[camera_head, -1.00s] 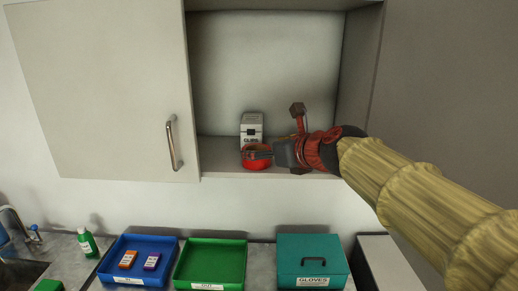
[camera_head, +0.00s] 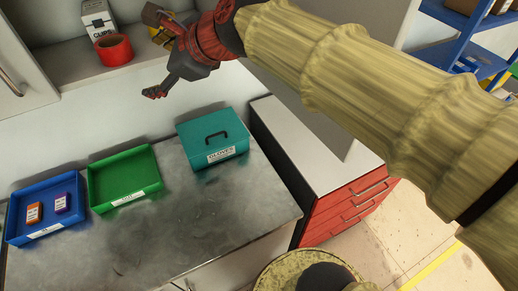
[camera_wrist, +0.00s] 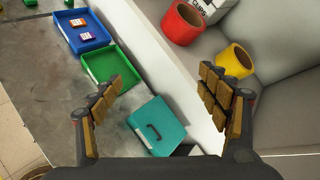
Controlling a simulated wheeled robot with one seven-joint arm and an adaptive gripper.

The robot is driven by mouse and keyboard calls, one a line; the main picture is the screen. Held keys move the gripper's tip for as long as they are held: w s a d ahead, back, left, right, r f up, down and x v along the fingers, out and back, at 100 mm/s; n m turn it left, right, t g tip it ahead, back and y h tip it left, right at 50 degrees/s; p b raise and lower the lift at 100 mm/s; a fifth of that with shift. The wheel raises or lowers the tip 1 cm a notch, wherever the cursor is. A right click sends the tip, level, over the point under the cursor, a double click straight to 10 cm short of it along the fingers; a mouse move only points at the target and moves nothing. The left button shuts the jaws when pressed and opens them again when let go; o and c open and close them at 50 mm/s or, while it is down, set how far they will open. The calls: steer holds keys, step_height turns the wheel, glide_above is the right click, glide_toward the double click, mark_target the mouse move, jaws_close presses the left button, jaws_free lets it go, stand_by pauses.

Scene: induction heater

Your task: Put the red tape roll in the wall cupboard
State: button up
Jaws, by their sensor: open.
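The red tape roll (camera_head: 114,50) lies on the shelf of the open wall cupboard (camera_head: 70,62), just in front of a white clips box (camera_head: 97,18). It also shows at the top of the wrist view (camera_wrist: 178,28). My gripper (camera_head: 155,52) is open and empty, in front of the cupboard and to the right of the red roll, apart from it. In the wrist view its two fingers (camera_wrist: 165,82) are spread wide with nothing between them. A yellow tape roll (camera_wrist: 235,60) stands on the same shelf, partly hidden behind my gripper in the head view.
The cupboard door (camera_head: 18,75) hangs open at left. Below, the counter (camera_head: 190,220) bears a blue tray (camera_head: 20,232) with two small boxes, an empty green tray (camera_head: 125,178) and a teal gloves box (camera_head: 213,140). A red drawer cabinet (camera_head: 350,205) stands right.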

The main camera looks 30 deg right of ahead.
steer(key=s+d+f+n+g+h, duration=0.2)
steer(key=s+d+f+n, duration=0.4)
steer(key=s+f+n, duration=0.4)
steer(key=s+d+f+n+g+h, duration=0.3)
steer(key=s+d+f+n, duration=0.3)
steer(key=s+f+n, duration=0.4)
steer(key=shift+s+d+n, duration=0.15)
steer(key=shift+s+n, duration=0.6)
steer(key=shift+n, duration=0.95)
steer(key=shift+f, duration=0.15)
